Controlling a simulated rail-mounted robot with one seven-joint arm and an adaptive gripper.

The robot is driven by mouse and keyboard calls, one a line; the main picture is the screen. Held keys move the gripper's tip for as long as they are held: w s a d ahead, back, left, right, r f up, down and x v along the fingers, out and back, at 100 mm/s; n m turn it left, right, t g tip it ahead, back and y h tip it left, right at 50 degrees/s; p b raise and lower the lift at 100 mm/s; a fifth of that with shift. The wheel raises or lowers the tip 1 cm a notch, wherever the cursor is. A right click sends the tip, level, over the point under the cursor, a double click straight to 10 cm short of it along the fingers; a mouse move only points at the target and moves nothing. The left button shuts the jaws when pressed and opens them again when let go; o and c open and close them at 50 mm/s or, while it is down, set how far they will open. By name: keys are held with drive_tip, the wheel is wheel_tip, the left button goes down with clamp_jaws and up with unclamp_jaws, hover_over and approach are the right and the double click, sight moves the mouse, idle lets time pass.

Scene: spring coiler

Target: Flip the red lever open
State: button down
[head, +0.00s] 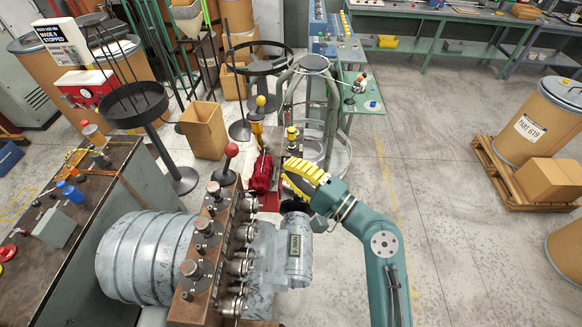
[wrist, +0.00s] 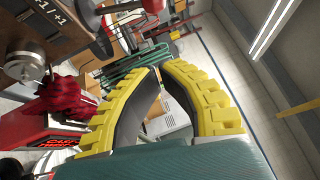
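The red lever (head: 231,150) has a red ball knob on a dark stem. It stands up from the spring coiler (head: 215,245), left of my gripper in the head view. My gripper (head: 288,170) has yellow ribbed fingers and is to the right of the lever, apart from it, near a red cloth. In the wrist view my gripper (wrist: 161,72) has its curved fingertips together, with an empty oval gap behind them. A round red shape at the top edge of the wrist view cannot be clearly told as the lever's knob.
The red cloth (head: 261,174) lies between lever and gripper; it also shows in the wrist view (wrist: 65,97). Yellow-knobbed levers (head: 291,133) stand just beyond. A grey motor (head: 299,246) is below my gripper. A workbench (head: 95,215) is at left; open floor (head: 430,200) is at right.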

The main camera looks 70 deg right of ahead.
drive_tip(key=w+r+p, duration=0.1)
drive_tip(key=w+p, duration=0.1)
drive_tip(key=w, duration=0.7)
drive_tip(key=shift+r+p, duration=0.3)
drive_tip(key=shift+r, duration=0.15)
drive_tip(key=shift+w+a+r+n+g+p, duration=0.1)
drive_tip(key=shift+w+r+n+g+p, duration=0.2)
drive_tip(key=shift+p, duration=0.8)
